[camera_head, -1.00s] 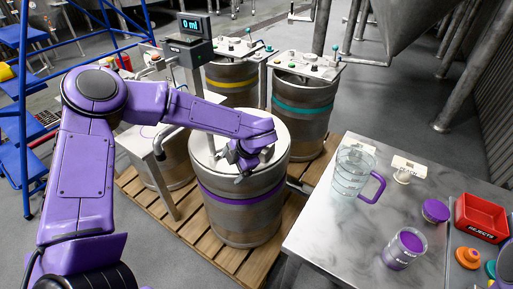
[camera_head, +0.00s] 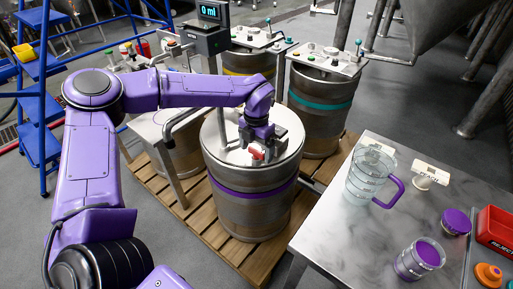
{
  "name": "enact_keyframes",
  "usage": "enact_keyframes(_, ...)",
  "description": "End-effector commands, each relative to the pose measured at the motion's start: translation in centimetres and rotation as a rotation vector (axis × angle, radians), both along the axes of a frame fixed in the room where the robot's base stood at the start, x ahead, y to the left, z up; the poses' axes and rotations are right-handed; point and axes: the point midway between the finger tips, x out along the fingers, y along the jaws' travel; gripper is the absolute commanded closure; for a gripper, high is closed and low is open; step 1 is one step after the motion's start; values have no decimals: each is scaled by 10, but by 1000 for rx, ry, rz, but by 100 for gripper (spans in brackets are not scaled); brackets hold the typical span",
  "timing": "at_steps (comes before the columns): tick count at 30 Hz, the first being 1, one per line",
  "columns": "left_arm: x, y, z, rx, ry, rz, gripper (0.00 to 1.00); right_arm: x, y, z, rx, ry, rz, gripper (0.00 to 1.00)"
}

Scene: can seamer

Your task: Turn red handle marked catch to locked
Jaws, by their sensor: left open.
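A red handle (camera_head: 257,152) shows on top of the purple-banded keg (camera_head: 252,206), right at the fingertips of my left gripper (camera_head: 257,147). My purple left arm reaches in from the left, and its gripper points down over the keg lid. The left gripper is open, with its fingers around or just beside the handle; I cannot tell whether they touch it. The gripper partly hides the handle, and its markings are too small to read. My right gripper is out of view.
Kegs with yellow and teal (camera_head: 322,104) bands stand behind on a wooden pallet (camera_head: 217,237). A "0 ml" display (camera_head: 209,12) rises above.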

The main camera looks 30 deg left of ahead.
Motion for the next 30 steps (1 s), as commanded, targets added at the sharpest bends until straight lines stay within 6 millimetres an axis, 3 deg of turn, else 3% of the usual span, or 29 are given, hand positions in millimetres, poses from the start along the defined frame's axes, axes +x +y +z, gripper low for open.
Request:
enact_keyframes(3, 0, 0, 0, 0, 0, 0, 11, 0, 0, 0, 0, 0, 0, 100)
enact_keyframes(9, 0, 0, 0, 0, 0, -1, 67, 0, 0, 0, 0, 0, 0, 100)
enact_keyframes(20, 0, 0, 3, 0, 2, -48, 67, 0, 0, 9, 0, 0, 0, 100)
enact_keyframes(30, -1, 0, 6, 0, 3, -289, 67, 0, 0, 42, 0, 0, 0, 100)
